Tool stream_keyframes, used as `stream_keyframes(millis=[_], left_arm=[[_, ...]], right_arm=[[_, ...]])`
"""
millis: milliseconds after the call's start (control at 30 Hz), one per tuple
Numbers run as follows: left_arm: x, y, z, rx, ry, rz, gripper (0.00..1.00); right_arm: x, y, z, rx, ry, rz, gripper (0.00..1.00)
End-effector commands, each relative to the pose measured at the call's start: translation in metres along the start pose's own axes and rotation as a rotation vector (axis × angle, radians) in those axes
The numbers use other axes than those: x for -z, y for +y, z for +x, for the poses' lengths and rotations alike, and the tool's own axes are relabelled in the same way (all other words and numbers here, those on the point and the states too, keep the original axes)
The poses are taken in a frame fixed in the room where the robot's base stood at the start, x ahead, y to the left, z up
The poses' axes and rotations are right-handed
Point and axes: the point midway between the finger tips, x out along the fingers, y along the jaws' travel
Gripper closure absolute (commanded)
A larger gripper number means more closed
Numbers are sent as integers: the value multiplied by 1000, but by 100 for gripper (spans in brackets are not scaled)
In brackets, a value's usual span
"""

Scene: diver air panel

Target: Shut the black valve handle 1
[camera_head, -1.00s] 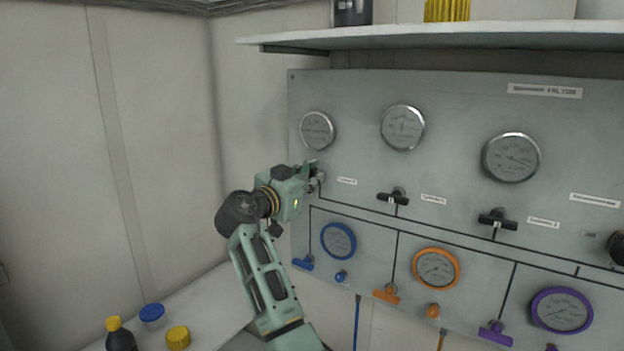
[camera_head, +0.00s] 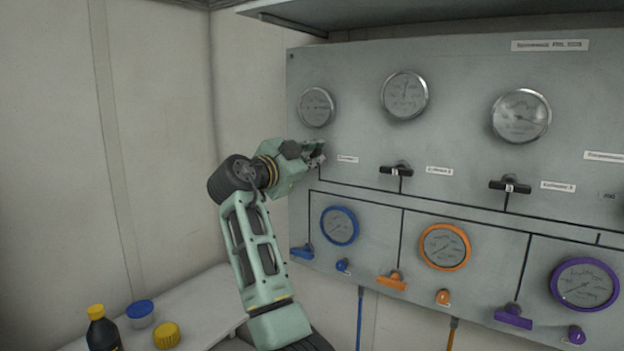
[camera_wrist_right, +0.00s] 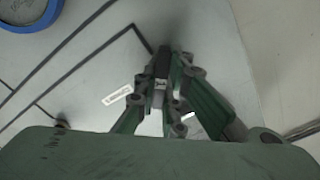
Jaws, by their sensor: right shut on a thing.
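The black valve handle 1 (camera_wrist_right: 163,60) is on the grey panel, below the leftmost silver gauge (camera_head: 317,107). In the right wrist view, it shows between the fingers of my right gripper (camera_wrist_right: 170,88), with a small white mark on it. My right gripper (camera_head: 318,154) is shut on this handle, at the panel's left side in the head view. The fingers hide most of the handle there. My left gripper is not in view.
Two more black handles (camera_head: 396,170) (camera_head: 510,187) sit to the right. Blue (camera_head: 339,225), orange (camera_head: 445,247) and purple (camera_head: 585,284) gauges are below. A shelf (camera_head: 290,22) juts out above.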

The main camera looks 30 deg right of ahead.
Motion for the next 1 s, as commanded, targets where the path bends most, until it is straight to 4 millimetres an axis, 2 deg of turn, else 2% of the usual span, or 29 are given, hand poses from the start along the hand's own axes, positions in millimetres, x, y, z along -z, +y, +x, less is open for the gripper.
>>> stream_keyframes(millis=[33,100,400,700,1000], left_arm=[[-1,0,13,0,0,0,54],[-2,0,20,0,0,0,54],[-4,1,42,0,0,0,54],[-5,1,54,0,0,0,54],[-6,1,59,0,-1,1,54]], right_arm=[[-5,4,0,-1,0,44,100],[-4,4,0,-1,0,110,100],[-3,5,0,-2,1,394,100],[-3,6,0,-4,1,654,100],[-3,6,0,-4,1,829,100]])
